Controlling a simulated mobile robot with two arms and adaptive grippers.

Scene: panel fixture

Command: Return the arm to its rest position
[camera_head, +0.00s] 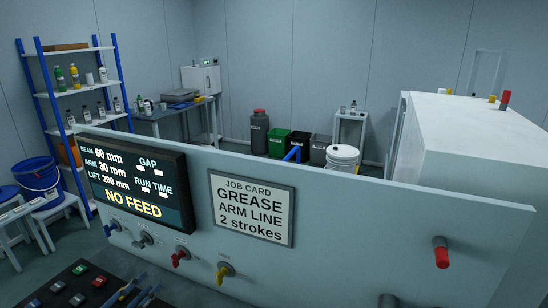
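Two slim blue-and-dark parts (138,291) at the bottom left edge, beside the push-button box, may be the fingertips of my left gripper. They are small and cut off by the frame, so I cannot tell whether they are open or shut. Nothing is clearly held there. My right gripper is not in view. The grey panel (350,215) stretches across the front. It carries a lit display (130,182) reading "NO FEED" and a job card (251,208) reading "GREASE ARM LINE 2 strokes".
Below the display are a red valve handle (181,255) and a yellow one (224,271). A red-capped knob (441,252) sticks out at the right. The push-button box (75,288) is at lower left. A white cabinet (475,135), bins and shelves stand behind the panel.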

